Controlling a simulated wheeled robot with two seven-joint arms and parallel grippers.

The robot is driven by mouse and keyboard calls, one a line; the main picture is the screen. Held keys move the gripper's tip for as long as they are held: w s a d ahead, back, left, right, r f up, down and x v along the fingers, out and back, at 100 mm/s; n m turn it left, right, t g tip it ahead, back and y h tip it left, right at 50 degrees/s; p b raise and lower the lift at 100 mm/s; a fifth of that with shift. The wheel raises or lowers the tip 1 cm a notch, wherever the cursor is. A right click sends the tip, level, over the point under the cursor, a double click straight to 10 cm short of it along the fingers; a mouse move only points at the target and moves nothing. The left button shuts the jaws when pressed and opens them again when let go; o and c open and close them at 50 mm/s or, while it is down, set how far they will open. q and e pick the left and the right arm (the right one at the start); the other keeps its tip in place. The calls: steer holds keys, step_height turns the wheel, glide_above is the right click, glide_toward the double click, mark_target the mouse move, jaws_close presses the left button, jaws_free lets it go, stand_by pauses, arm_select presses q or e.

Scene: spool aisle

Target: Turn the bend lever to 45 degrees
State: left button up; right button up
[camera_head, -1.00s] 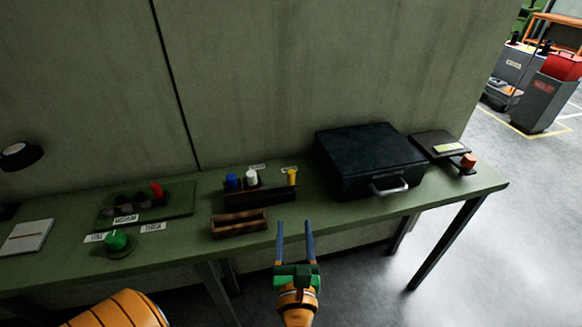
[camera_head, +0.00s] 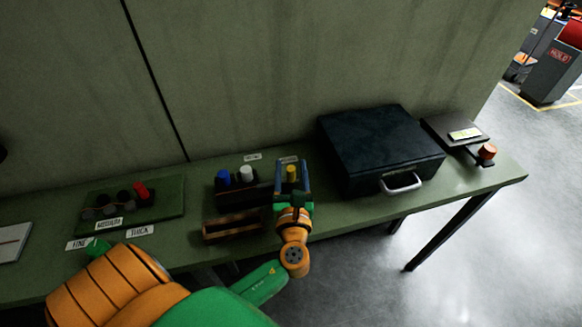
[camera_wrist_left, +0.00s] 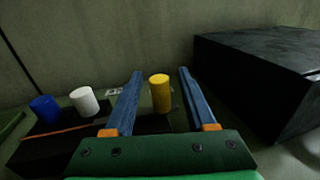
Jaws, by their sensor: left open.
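A low dark block with a yellowish label (camera_head: 464,134) sits at the right end of the bench. A short arm with an orange-red knob (camera_head: 487,151) sticks out from its front right; it looks like the bend lever, but its label is unreadable and its angle is unclear. In the left wrist view the yellow cylinder (camera_wrist_left: 160,92) shows between the open fingers, not gripped. My right gripper is out of view.
A dark case (camera_head: 378,145) with a grey handle stands between my gripper and the knob. Blue (camera_head: 223,178) and white (camera_head: 246,173) cylinders stand left of the yellow one. A wooden tray (camera_head: 232,228) lies in front. A board with a red piece (camera_head: 141,191) is farther left.

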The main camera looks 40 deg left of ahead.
arm_select(q)
steer(key=shift+s+r, duration=0.1)
jaws_close()
stand_by(1.2)
